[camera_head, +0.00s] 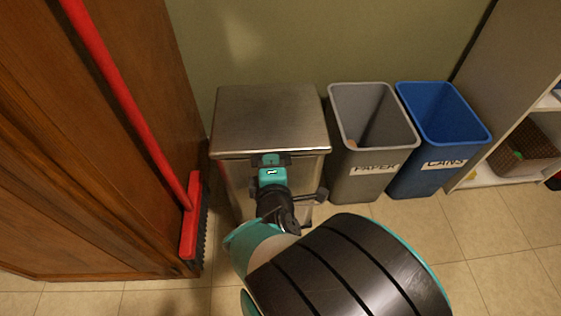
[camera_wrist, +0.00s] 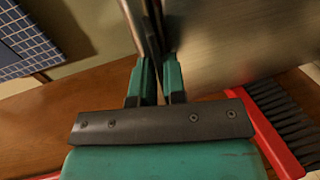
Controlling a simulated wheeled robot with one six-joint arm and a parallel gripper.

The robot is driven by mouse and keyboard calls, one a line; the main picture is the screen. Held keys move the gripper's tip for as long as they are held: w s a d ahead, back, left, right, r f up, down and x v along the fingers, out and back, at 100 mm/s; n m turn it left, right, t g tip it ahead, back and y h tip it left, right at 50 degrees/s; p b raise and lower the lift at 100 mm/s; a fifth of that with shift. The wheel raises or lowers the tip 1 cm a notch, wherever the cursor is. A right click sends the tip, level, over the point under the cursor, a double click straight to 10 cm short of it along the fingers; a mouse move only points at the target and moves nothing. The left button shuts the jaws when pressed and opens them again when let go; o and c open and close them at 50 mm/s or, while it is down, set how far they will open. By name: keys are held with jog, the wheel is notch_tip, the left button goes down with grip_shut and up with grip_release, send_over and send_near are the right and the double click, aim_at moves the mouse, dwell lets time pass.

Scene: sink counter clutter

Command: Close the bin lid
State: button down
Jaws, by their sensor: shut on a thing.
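The bin is a brushed-metal box (camera_head: 235,185) standing against the green wall, left of the open bins. Its metal lid (camera_head: 270,115) lies roughly flat over the top in the head view; I cannot tell whether a small gap remains under its front edge. My gripper (camera_head: 270,159) is at the middle of the lid's front edge. In the wrist view my gripper (camera_wrist: 158,65) has its two teal fingers close together on a thin metal edge, which looks like the lid's rim. A broad metal face (camera_wrist: 230,45) fills the right there. The bin's inside is hidden.
A grey paper bin (camera_head: 372,150) and a blue cans bin (camera_head: 440,125) stand open close on the right. A red broom (camera_head: 188,225) leans by the wooden cabinet (camera_head: 85,160) on the left. A shelf with a basket (camera_head: 524,147) is far right. Tiled floor is clear in front.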

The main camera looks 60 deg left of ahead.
jog(key=shift+d+f+h, duration=0.2)
jog(key=shift+f+h, duration=0.1)
jog(key=shift+f, duration=0.4)
jog(key=c, duration=1.2)
grip_release()
jog(key=shift+w, duration=0.1)
jog(key=shift+a, duration=0.1)
jog(key=shift+w+r, duration=0.1)
jog(key=shift+r, duration=0.1)
jog(key=p+v, duration=0.2)
jog(key=v, duration=0.5)
jog(key=shift+s+d, duration=0.2)
jog(key=shift+s, duration=0.05)
